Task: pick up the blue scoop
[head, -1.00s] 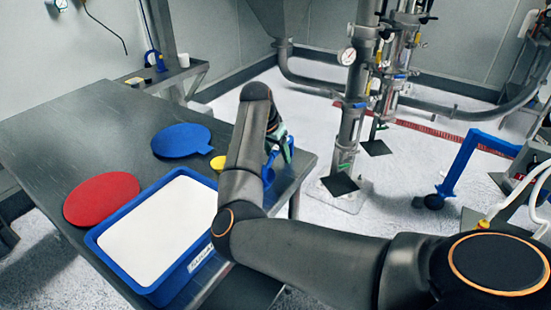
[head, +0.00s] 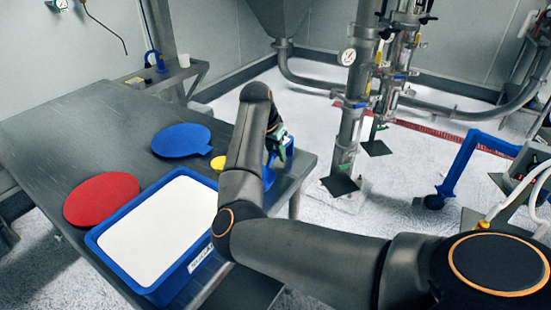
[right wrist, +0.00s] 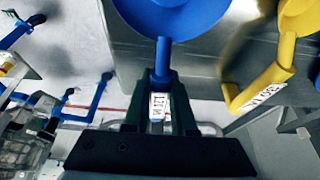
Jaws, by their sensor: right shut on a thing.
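The blue scoop (right wrist: 170,12) shows at the top of the right wrist view, its round bowl cut off by the frame edge. Its handle (right wrist: 163,62) runs down between the fingers of my right gripper (right wrist: 162,98), which is shut on it. A white label shows between the fingers. In the head view my right gripper (head: 280,146) is at the table's right edge, and part of the blue scoop (head: 268,177) shows beside it; my arm hides much of it. My left gripper is not in view.
A yellow scoop (right wrist: 282,70) lies close to the right of the blue one in the right wrist view. On the table (head: 70,140) are a blue disc (head: 181,139), a red disc (head: 101,199) and a blue tub (head: 172,289) of white powder. Steel pipework stands beyond.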

